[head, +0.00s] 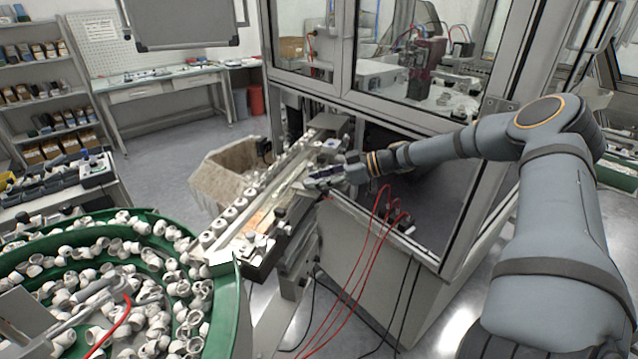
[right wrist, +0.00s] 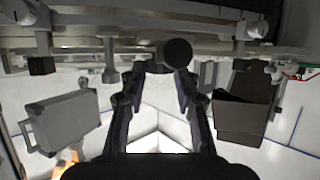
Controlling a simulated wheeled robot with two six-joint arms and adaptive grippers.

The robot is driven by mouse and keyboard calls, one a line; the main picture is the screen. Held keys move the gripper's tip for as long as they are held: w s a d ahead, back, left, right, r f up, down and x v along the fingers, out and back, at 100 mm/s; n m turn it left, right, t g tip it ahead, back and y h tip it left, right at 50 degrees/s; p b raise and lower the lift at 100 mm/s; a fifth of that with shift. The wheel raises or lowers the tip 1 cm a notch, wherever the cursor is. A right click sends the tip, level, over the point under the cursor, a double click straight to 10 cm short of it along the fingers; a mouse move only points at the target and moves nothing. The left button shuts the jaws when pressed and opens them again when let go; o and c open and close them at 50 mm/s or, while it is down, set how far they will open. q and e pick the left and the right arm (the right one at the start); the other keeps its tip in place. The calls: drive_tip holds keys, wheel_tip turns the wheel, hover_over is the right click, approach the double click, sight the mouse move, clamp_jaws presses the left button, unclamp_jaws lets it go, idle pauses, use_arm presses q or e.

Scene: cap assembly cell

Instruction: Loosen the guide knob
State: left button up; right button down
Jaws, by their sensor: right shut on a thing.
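The guide knob (right wrist: 178,53) is a round black knob under the rail in the right wrist view. It sits between the fingertips of my right gripper (right wrist: 163,70), which is shut on it. In the head view my right gripper (head: 312,180) reaches in from the right to the side of the feed rail (head: 232,222), and the knob there is hidden or too small to make out. My left gripper does not show.
A green bowl feeder (head: 240,300) full of white caps stands at the lower left. White caps line the rail. A framed glass machine cell (head: 345,95) stands behind my right arm, with red hoses (head: 372,235) hanging below the gripper. A tan bin (head: 212,178) is behind the rail.

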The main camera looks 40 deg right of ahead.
drive_tip(key=shift+f, duration=0.1)
drive_tip(key=c, duration=1)
unclamp_jaws()
drive_tip(key=shift+w+a, duration=0.1)
wheel_tip(320, 180, up, 10)
